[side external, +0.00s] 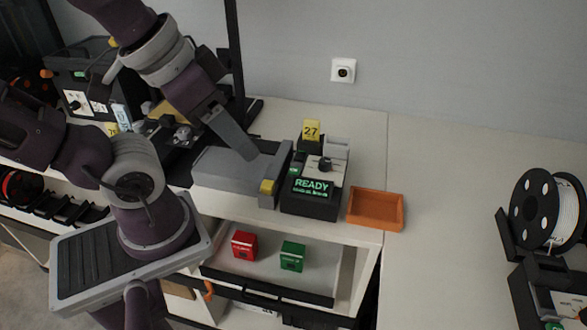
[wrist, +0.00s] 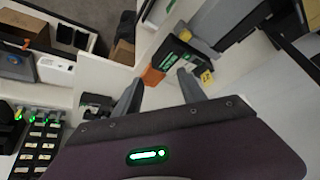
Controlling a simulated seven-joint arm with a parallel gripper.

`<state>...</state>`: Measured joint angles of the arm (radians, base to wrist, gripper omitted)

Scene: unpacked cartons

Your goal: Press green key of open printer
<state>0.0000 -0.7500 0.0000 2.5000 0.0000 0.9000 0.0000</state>
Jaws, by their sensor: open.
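A black control unit (side external: 311,203) with a lit green READY display stands on the counter beside a grey block (side external: 229,171) with a yellow piece on its corner. A yellow tag reading 27 (side external: 311,130) stands behind it. The unit also shows in the wrist view (wrist: 172,55). A small green patch (side external: 292,170) lies left of its dial; I cannot tell if it is a key. My gripper (side external: 246,153) is above the grey block, left of the unit. In the wrist view my gripper (wrist: 160,88) has its fingers apart, nothing between them.
An orange tray (side external: 376,209) sits right of the unit. Red (side external: 244,245) and green (side external: 292,256) boxes lie in an open drawer below. A dark machine (side external: 82,85) with a green light stands left, and a spool (side external: 545,210) stands right. The counter between tray and spool is clear.

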